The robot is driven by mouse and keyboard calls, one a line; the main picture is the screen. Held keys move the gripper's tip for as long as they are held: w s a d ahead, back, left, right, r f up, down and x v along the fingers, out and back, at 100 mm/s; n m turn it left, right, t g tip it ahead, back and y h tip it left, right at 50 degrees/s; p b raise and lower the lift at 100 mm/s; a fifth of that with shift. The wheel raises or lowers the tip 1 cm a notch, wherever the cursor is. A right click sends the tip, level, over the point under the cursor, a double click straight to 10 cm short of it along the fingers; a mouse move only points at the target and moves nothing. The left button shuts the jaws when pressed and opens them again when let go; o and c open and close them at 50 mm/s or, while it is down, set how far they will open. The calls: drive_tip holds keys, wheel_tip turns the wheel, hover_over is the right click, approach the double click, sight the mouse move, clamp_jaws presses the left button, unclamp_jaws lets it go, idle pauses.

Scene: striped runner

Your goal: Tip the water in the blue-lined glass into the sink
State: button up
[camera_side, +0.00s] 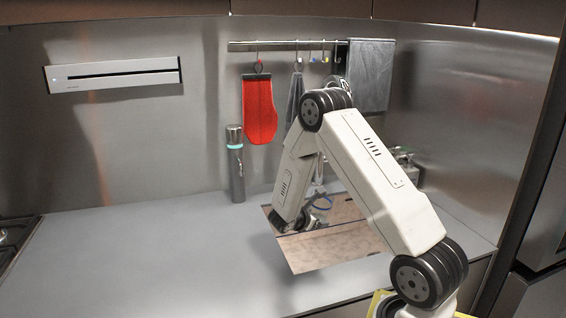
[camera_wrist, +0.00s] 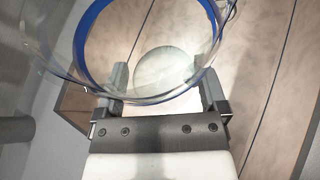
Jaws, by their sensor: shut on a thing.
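A clear glass with a blue line around its rim (camera_wrist: 88,27) fills the top of the wrist view. My gripper (camera_wrist: 164,80) is shut on the glass, one finger on each side. The glass looks tilted, but I cannot tell how far. A pale round patch shows through it; I cannot make out any water.
A grey flask (camera_side: 236,165) stands left of the sink by the wall. A red mitt (camera_side: 259,108) and a grey towel (camera_side: 370,75) hang from the rail. The left counter (camera_side: 150,255) is clear.

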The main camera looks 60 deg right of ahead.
drive_tip(key=shift+w+f, duration=0.15)
drive_tip(key=shift+w, duration=0.1)
drive_tip(key=shift+w+r+m+t, duration=0.3)
drive_tip(key=shift+w+m+t, duration=0.5)
drive_tip(key=shift+m+t, duration=0.35)
drive_tip(key=shift+w+f+m+t+h, duration=0.1)
drive_tip(key=shift+w+m+t+h, duration=0.05)
drive_tip(key=shift+m+t, duration=1)
drive_tip(key=shift+w+f+m+t+h, duration=0.1)
drive_tip(key=shift+f+m+t+h, duration=0.1)
drive_tip(key=shift+m+t, duration=0.95)
drive_tip(key=shift+w+f+m+t+h, duration=0.15)
drive_tip(key=shift+m+t, duration=0.7)
drive_tip(key=shift+m, duration=0.6)
drive_tip(key=shift+s+r+m, duration=0.2)
drive_tip(key=shift+r+m, duration=0.1)
drive_tip(key=shift+r, duration=0.25)
drive_tip(key=shift+w, duration=0.1)
drive_tip(key=shift+w+r+n+g+y, duration=0.15)
drive_tip(key=shift+w+n+g, duration=0.2)
drive_tip(key=shift+n, duration=0.3)
drive_tip(key=shift+w+n+g+y, duration=0.1)
drive_tip(key=shift+n+g+y, duration=0.05)
drive_tip(key=shift+n+g, duration=0.4)
